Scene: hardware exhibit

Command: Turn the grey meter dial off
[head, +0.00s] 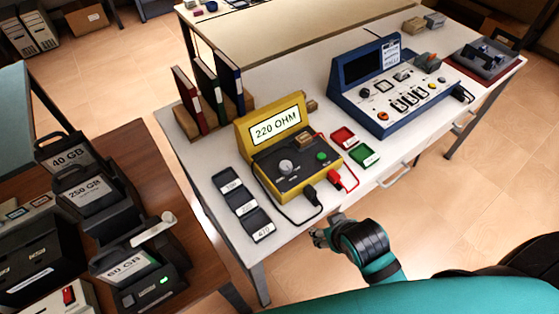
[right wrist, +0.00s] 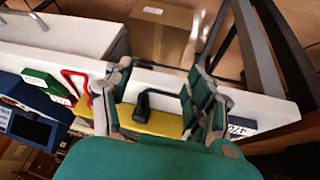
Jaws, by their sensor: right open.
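The yellow meter (head: 290,157) stands on the white table, its screen (head: 277,126) reading "220 OHM". Its grey dial (head: 286,167) sits on the dark front panel, left of a green button (head: 321,156). My right gripper (head: 322,231) is off the table's front edge, in front of the meter and apart from it. In the right wrist view the open right gripper (right wrist: 156,92) has nothing between its fingers. Beyond them show part of the yellow meter (right wrist: 160,122) and a black plug (right wrist: 149,101); the dial is hidden there. My left gripper is out of view.
Black and red leads (head: 345,179) hang at the meter's front. A blue console (head: 393,88) stands further right. Binders (head: 207,95) stand behind.

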